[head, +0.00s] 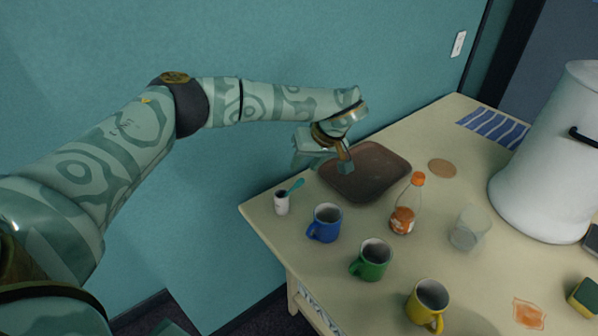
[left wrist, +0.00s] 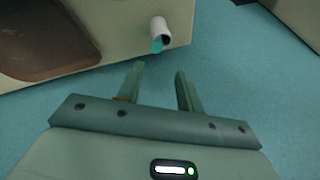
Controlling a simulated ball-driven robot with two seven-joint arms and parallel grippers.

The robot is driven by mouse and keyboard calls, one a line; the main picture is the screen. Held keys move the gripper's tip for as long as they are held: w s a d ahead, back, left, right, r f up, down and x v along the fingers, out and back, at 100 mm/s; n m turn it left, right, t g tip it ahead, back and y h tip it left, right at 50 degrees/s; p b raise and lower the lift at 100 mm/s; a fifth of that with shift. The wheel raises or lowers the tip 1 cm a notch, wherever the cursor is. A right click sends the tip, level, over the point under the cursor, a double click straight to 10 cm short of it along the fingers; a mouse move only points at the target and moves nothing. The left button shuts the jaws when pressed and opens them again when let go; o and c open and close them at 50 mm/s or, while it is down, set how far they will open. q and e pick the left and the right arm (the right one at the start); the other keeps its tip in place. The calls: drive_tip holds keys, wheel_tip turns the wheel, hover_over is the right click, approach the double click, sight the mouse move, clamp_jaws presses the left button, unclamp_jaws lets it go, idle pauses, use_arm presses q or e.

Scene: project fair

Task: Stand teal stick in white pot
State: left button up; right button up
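The small white pot (head: 281,204) stands upright near the left corner of the table. The teal stick (head: 295,187) rises from the pot's mouth and leans to the right; its lower end is hidden. In the left wrist view the pot (left wrist: 170,29) is beyond the fingertips, with the teal stick (left wrist: 156,46) at its mouth. My left gripper (head: 303,165) is by the wall behind the pot, beside the tray and apart from pot and stick. Its fingers (left wrist: 159,69) are open with nothing between them. My right gripper is not in view.
A brown tray (head: 385,178) lies at the back edge. A blue mug (head: 325,224), green mug (head: 371,261), yellow mug (head: 428,300), orange-capped bottle (head: 404,217) and glass (head: 468,230) stand right of the pot. A large white container (head: 545,165) is farther right.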

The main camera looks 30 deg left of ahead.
use_arm(q)
drive_tip(key=v, duration=0.5)
drive_tip(key=shift+d+r, duration=0.15)
drive_tip(key=shift+r, duration=0.15)
